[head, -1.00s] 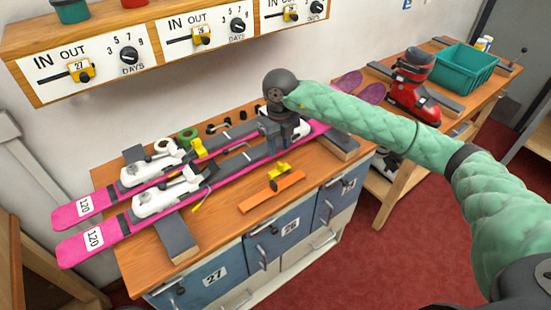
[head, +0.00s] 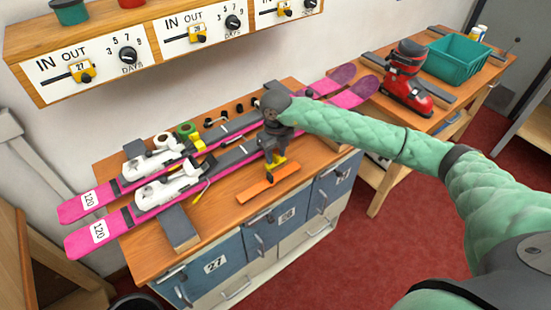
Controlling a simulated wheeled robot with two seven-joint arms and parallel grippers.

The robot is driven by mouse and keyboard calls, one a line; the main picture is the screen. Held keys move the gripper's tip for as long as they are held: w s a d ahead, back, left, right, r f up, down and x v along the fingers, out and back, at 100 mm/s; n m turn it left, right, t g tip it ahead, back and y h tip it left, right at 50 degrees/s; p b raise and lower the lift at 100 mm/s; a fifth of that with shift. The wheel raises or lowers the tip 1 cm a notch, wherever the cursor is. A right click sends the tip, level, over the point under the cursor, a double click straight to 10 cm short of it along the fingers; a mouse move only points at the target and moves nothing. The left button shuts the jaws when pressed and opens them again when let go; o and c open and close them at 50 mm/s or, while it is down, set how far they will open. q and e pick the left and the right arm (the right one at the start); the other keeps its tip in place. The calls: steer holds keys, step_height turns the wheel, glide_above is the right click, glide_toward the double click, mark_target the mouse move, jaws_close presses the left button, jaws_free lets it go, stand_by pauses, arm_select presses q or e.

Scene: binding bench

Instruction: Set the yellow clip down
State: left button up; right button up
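The yellow clip (head: 278,164) is at the bench top, by the far side of an orange bar (head: 268,185). Its dark lower part overlaps the bar in the picture. My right gripper (head: 277,149) points down right over the clip, its fingertips at the clip's upper end. The dark gripper body hides the fingers, so I cannot tell whether they are closed on the clip or only beside it. My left gripper is out of view.
Two pink skis (head: 95,203) with white bindings lie across the wooden bench (head: 146,248), behind the clip. A dark block (head: 180,230) is under their near end. On the right table are a red boot (head: 405,85) and a green bin (head: 461,57). Bare wood surrounds the orange bar.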

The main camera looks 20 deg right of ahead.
steer(key=shift+s+f, duration=0.1)
steer(key=shift+f, duration=0.2)
jaws_close()
steer(key=shift+r, duration=0.1)
